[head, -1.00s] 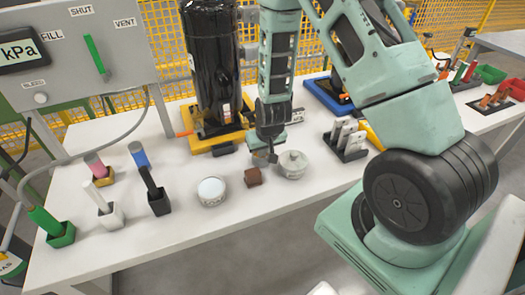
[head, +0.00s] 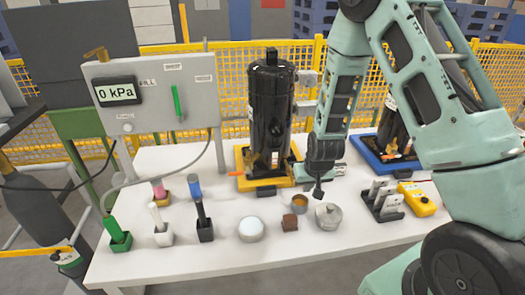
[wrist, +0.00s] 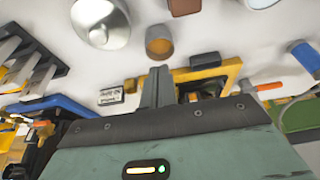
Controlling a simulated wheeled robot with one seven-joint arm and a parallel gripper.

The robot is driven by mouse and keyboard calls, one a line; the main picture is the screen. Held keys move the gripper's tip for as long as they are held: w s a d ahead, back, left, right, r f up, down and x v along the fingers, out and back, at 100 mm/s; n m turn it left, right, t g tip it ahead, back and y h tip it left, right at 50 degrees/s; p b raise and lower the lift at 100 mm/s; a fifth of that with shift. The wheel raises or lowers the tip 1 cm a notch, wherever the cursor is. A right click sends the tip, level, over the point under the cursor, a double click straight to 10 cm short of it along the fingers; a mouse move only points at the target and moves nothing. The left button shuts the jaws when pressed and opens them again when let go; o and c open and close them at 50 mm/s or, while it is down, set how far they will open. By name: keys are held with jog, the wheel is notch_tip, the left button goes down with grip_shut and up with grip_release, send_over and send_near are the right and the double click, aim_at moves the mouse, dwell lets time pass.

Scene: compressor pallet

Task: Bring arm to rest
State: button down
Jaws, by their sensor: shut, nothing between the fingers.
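My gripper (head: 318,191) points down over the white table (head: 270,255), its fingers shut with nothing between them. It is just behind the grey lidded pot (head: 328,216) and to the right of a small cup with an orange inside (head: 300,203). In the wrist view the shut fingers (wrist: 157,88) show at the middle, with the cup (wrist: 159,42) and the pot (wrist: 102,22) beyond them. My arm reaches in from the right side of the head view. I cannot tell how high the fingertips are above the table.
A black compressor (head: 270,115) stands on a yellow pallet (head: 262,184) behind; a blue pallet (head: 375,155) is at right. A gauge panel reading 0 kPa (head: 117,92) is at left. Tools in holders, a white round tin (head: 251,228), a brown block (head: 290,222) and a yellow device (head: 416,199) stand around.

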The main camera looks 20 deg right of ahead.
jog(key=s+a+r+n+g+y, duration=0.1)
jog(key=s+a+r+n, duration=0.25)
jog(key=a+r, duration=0.45)
jog(key=s+a+r+n+g+y, duration=0.15)
jog(key=s+a+r, duration=0.35)
jog(key=a, duration=0.6)
jog(key=s+a+r+n, duration=0.3)
jog(key=s+r, duration=0.1)
jog(key=s, duration=0.4)
jog(key=s+a+r+n+g, duration=0.1)
jog(key=s+a+r+n, duration=0.2)
jog(key=s, duration=0.6)
jog(key=shift+s+r+h, duration=0.25)
jog(key=shift+r+h, duration=0.2)
jog(key=shift+r, duration=0.2)
